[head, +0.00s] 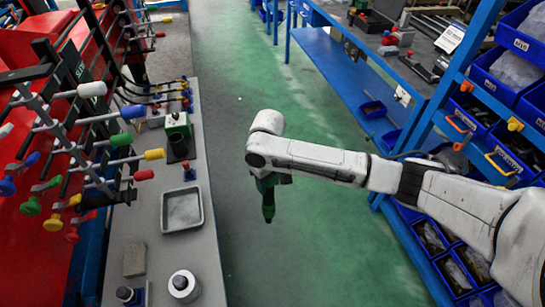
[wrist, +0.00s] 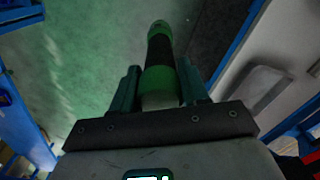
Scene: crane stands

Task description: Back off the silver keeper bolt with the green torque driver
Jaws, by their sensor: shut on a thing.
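The green torque driver (head: 268,203) hangs upright, dark tip down, below the end of my arm in the head view, over the green floor between the two benches. It also shows in the wrist view as a green and black body (wrist: 160,62). My gripper (wrist: 158,78) is shut on the torque driver, with one finger on each side of it. In the head view the fingers are mostly hidden by the wrist. I cannot pick out the silver keeper bolt for certain in either view.
The left grey bench holds an empty metal tray (head: 182,211), a green block (head: 178,124) and a silver round part (head: 183,285). A red panel with coloured-knob levers (head: 92,89) stands left of it. Blue shelving with bins (head: 506,70) stands right. The aisle floor is clear.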

